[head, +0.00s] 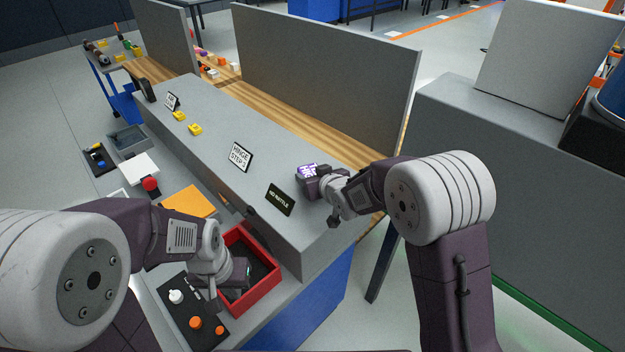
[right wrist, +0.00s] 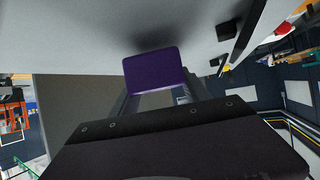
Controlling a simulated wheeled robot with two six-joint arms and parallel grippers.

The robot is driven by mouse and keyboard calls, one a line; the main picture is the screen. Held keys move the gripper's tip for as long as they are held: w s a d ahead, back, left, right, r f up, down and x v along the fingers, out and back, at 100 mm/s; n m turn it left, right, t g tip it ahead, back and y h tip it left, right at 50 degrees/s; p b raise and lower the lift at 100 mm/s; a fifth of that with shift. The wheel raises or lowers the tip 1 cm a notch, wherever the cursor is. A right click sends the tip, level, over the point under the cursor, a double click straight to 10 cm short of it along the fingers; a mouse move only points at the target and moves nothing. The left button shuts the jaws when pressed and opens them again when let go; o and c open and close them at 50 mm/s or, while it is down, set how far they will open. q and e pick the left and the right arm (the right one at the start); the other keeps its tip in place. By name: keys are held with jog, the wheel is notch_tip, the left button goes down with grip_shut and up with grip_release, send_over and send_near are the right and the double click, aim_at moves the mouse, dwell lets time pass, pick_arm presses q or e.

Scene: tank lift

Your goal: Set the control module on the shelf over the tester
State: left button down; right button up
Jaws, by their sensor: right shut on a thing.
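The control module (head: 308,169), a small purple block with a pale patterned face, is at the right end of the long grey shelf (head: 235,120). My right gripper (head: 318,180) is shut on it; in the right wrist view the purple module (right wrist: 155,70) sits between the fingers, close to the grey shelf surface (right wrist: 80,35) with a shadow beside it. Whether it touches the shelf cannot be told. My left gripper (head: 238,280) is low inside the red bin (head: 268,288); its fingers are too hidden to judge. I cannot tell which bench item is the tester.
A "NO RATTLE" sign (head: 280,199) and a "HINGE STEP 2" sign (head: 240,157) are on the shelf. Yellow blocks (head: 195,129) sit farther left. A black panel with knobs (head: 192,308) lies beside the red bin. A grey divider (head: 320,80) stands behind the shelf.

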jog(key=shift+f, duration=0.9)
jog(key=o, duration=1.6)
jog(key=shift+c, duration=0.2)
jog(key=shift+r, duration=0.2)
jog(key=shift+s+d+r, duration=0.15)
jog(key=shift+s, duration=0.15)
jog(key=v, duration=1.1)
jog(key=shift+s, duration=0.2)
